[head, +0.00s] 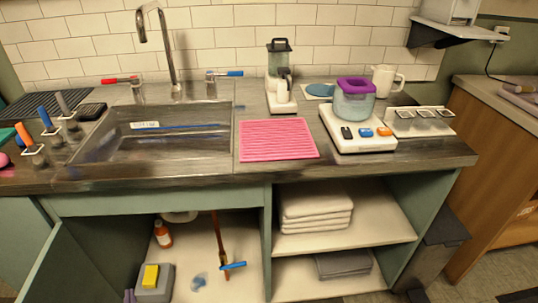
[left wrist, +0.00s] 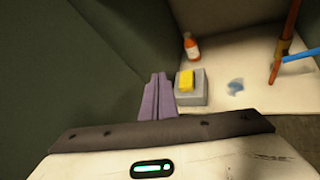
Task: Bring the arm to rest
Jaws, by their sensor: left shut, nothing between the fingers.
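My left gripper (left wrist: 156,98) shows in the left wrist view as two purple fingers pressed together with nothing between them. In the head view only the tips of my left gripper (head: 129,296) show at the bottom edge, left of a grey block (head: 155,288) with a yellow sponge (head: 150,276) on top. In the left wrist view the fingers appear just left of the grey block (left wrist: 190,99) and yellow sponge (left wrist: 186,80); I cannot tell whether they touch. My right gripper is not in view.
The open cabinet door (head: 60,268) stands at the left. Under the sink (head: 150,145) are an orange bottle (head: 162,234), a brown pipe (head: 222,240) with a blue handle (head: 233,265), and a blue patch (head: 198,281). Folded towels (head: 316,205) lie on the right shelf.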

